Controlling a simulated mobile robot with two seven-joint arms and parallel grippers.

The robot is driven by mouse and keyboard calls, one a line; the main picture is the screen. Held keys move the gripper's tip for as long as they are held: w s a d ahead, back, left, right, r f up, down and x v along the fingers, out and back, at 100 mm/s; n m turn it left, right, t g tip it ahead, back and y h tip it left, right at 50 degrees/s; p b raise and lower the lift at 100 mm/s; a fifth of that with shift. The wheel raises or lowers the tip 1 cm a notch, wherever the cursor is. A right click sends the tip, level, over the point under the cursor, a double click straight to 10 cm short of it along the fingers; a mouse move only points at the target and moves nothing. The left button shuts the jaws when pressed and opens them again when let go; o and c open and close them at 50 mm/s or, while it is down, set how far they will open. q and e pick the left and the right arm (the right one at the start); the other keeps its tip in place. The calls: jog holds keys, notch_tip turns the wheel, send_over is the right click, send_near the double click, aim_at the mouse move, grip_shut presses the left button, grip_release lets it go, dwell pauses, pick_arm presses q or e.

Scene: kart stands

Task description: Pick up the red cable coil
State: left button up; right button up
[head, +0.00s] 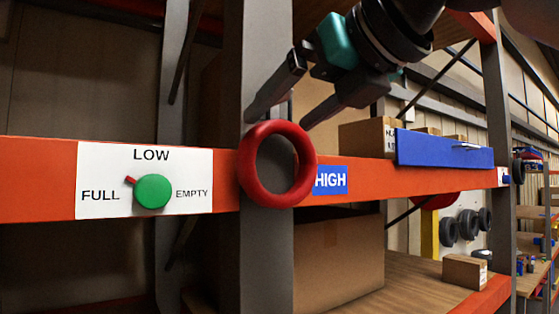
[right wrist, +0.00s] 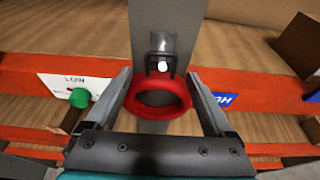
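The red cable coil (head: 250,187) is a thick red ring. It hangs in front of the grey rack post, against the orange beam, and the post shows through its hole. In the right wrist view the coil (right wrist: 158,113) lies between the fingers, with a small hook-like fitting (right wrist: 161,65) at its upper edge. My right gripper (head: 276,118) comes down from the upper right in the head view. Its fingers are spread wide above the coil, and it is open and empty. My left gripper is not in view.
A white panel (head: 100,165) with a green knob (head: 152,191) is left of the coil. A blue HIGH label (head: 331,181) is on the beam to its right. A blue bin front (head: 440,150) and cardboard boxes (head: 340,255) stand further right.

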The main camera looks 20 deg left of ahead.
grip_shut()
dwell(0.5)
jog(key=shift+r, duration=0.2)
